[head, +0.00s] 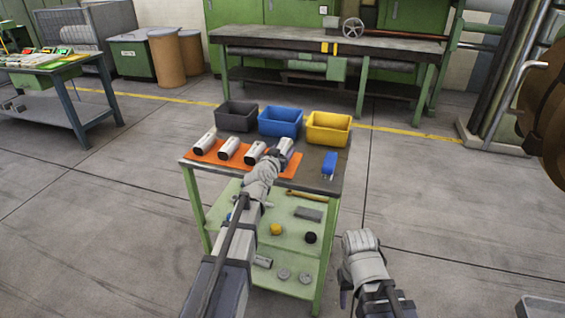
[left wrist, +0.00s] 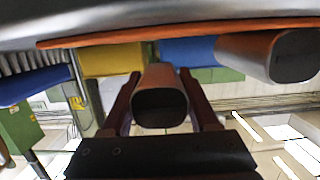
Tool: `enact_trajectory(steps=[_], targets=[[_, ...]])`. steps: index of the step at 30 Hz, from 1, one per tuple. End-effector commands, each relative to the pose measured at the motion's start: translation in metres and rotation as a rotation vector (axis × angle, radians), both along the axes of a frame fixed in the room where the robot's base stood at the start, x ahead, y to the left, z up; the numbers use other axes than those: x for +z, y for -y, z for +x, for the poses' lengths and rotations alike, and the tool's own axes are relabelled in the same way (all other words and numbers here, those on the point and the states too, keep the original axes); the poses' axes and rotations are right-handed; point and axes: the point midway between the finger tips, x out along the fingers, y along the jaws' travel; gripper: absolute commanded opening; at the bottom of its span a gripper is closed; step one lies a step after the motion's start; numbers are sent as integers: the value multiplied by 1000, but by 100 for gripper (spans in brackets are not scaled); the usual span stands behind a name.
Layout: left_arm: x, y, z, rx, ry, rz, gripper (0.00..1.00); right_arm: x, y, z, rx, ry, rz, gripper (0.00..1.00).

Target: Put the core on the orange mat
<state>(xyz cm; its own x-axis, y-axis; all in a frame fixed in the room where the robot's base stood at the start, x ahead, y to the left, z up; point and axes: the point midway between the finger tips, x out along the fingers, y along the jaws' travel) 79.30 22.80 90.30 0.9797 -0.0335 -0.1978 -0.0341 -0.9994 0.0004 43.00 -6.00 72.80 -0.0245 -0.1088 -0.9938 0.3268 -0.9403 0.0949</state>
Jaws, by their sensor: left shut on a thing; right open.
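My left gripper (head: 279,156) is shut on a white core (head: 287,145) with a dark end, at the right end of the orange mat (head: 208,156). In the left wrist view the held core (left wrist: 160,80) sits between the two fingers, close to the mat (left wrist: 140,35); I cannot tell whether it touches. Three more white cores lie in a row on the mat: one at left (head: 204,143), one in the middle (head: 229,149) and one (head: 255,153) beside the held core. My right gripper (head: 359,240) is open and empty, low to the right of the cart.
Black (head: 237,116), blue (head: 280,122) and yellow (head: 328,129) bins stand along the cart's back. A blue object (head: 329,164) stands on the bare right part of the top. The lower shelf (head: 228,212) holds several small parts. Open floor surrounds the cart.

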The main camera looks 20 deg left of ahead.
Motion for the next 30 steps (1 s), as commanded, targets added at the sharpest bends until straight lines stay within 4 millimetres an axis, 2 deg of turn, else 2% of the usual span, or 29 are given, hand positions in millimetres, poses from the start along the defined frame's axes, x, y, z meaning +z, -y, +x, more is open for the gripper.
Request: enact_trajectory(steps=[1, 6, 19, 20, 27, 30], targets=[[-11, 0, 0, 1, 1, 0, 0, -11, 0, 0, 0, 0, 0, 50], [-31, 0, 0, 1, 1, 0, 0, -31, 0, 0, 0, 0, 0, 50], [-34, 0, 0, 1, 1, 0, 0, -34, 0, 0, 0, 0, 0, 50], [-33, 0, 0, 0, 0, 0, 64, -33, 0, 0, 0, 0, 0, 50], [-32, 0, 0, 0, 0, 0, 91, -32, 0, 0, 0, 0, 0, 50], [-32, 0, 0, 0, 0, 0, 91, -32, 0, 0, 0, 0, 0, 50]])
